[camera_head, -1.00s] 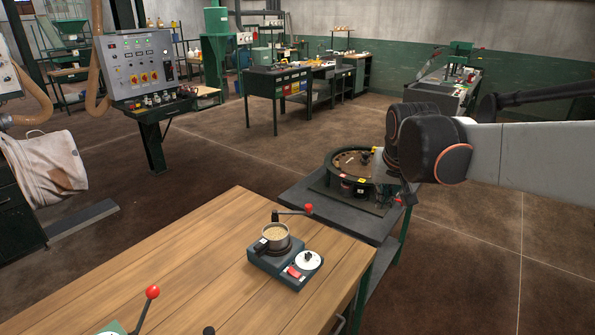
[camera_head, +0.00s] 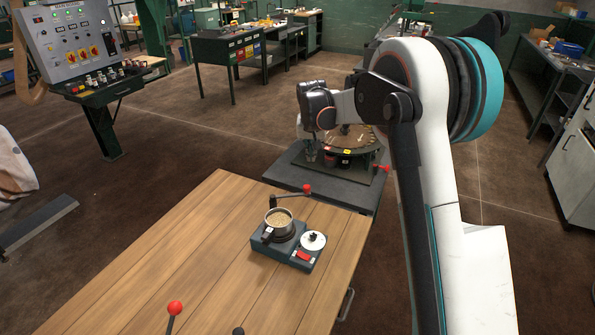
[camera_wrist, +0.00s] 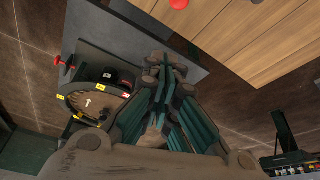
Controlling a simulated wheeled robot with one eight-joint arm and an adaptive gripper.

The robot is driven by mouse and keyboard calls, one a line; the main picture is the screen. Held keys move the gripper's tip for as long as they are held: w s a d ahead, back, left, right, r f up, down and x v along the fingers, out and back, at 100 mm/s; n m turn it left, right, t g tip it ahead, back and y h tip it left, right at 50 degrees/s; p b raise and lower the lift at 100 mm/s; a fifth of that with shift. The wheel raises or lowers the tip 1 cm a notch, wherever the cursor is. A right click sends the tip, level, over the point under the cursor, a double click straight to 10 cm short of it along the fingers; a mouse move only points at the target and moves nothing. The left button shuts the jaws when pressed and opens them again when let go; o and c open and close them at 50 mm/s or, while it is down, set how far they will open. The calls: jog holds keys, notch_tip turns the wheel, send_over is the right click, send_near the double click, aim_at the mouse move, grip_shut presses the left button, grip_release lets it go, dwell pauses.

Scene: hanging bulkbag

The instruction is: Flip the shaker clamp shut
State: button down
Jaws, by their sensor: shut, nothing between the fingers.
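The shaker (camera_head: 287,250) stands on the wooden table, with a dark base, a white dial (camera_head: 313,240) and a red switch (camera_head: 303,256). A round metal pot (camera_head: 278,222) with tan grain sits on it. The clamp lever (camera_head: 290,195) reaches from a post behind the pot toward the right and ends in a red knob (camera_head: 307,188). It lies off the pot's open top. My gripper (camera_wrist: 165,75) is shut and empty in the wrist view, pointing over the grey bench and table edge. In the head view it is small and unclear, behind the shaker.
A round machine (camera_head: 350,148) with its own red-tipped lever stands on a dark grey bench (camera_head: 290,170) behind the table. Another red-knobbed lever (camera_head: 174,308) rises at the table's near edge. The wooden table's left part (camera_head: 190,235) is bare.

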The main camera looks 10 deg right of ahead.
jog(key=shift+w+a+f, duration=0.3)
jog(key=shift+w+f, duration=0.15)
jog(key=shift+w, duration=0.1)
jog(key=a+b+x, duration=0.1)
jog(key=b+x, duration=0.1)
jog(key=x, duration=0.8)
jog(key=s, duration=0.4)
jog(key=shift+b, duration=0.3)
